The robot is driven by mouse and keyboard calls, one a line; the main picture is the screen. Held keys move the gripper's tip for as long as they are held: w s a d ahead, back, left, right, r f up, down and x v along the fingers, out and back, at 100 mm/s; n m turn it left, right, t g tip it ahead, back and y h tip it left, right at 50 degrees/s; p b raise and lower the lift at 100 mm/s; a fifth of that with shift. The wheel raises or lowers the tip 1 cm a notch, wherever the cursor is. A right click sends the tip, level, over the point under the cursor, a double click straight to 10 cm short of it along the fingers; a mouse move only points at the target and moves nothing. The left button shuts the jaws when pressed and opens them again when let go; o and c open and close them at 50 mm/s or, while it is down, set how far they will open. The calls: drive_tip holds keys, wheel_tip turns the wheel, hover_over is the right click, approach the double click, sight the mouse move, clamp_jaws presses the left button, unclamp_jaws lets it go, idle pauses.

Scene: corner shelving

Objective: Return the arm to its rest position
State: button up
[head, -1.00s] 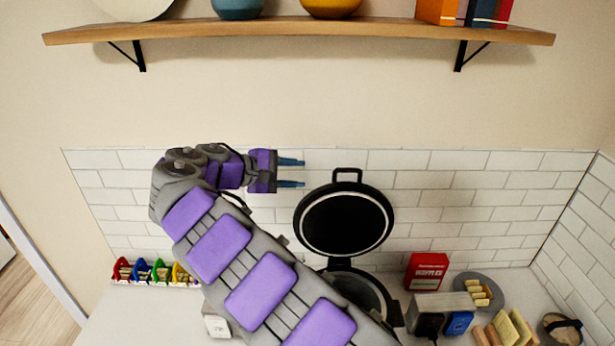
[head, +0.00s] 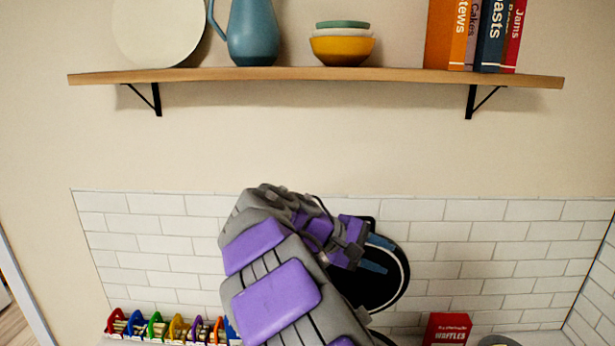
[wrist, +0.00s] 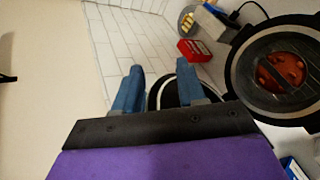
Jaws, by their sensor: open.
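A red waffle box (head: 447,329) stands on the counter at the right. Several coloured holders (head: 160,327) line the left. A wooden shelf (head: 320,75) above bears a plate, a jug, bowls and books. The wall between shelf and tiles is clear.

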drive_tip(key=s+d+f+m+g+y+b, duration=0.2)
drive_tip(key=s+d+f+b, duration=0.15)
drive_tip(key=s+f, duration=0.35)
drive_tip(key=s+d+f+m+g+y+b, duration=0.1)
drive_tip(key=s+d+f+m+y+b, duration=0.15)
drive_tip(key=s+d+f, duration=0.45)
drive_tip(key=s+a+f+m+y+b, duration=0.1)
drive_tip(key=s+a+f+y+b, duration=0.2)
drive_tip(key=s+f, duration=0.6)
drive_tip(key=s+a+f+m+y+b, duration=0.2)
drive_tip(key=s+a+f+y+b, duration=0.2)
drive_tip(key=s+f, duration=0.5)
drive_tip(key=s+a+b, duration=0.2)
drive_tip(key=s+a, duration=0.1)
drive_tip(key=s, duration=0.3)
drive_tip(key=shift+a+g, duration=0.15)
drive_tip(key=shift+g, duration=0.25)
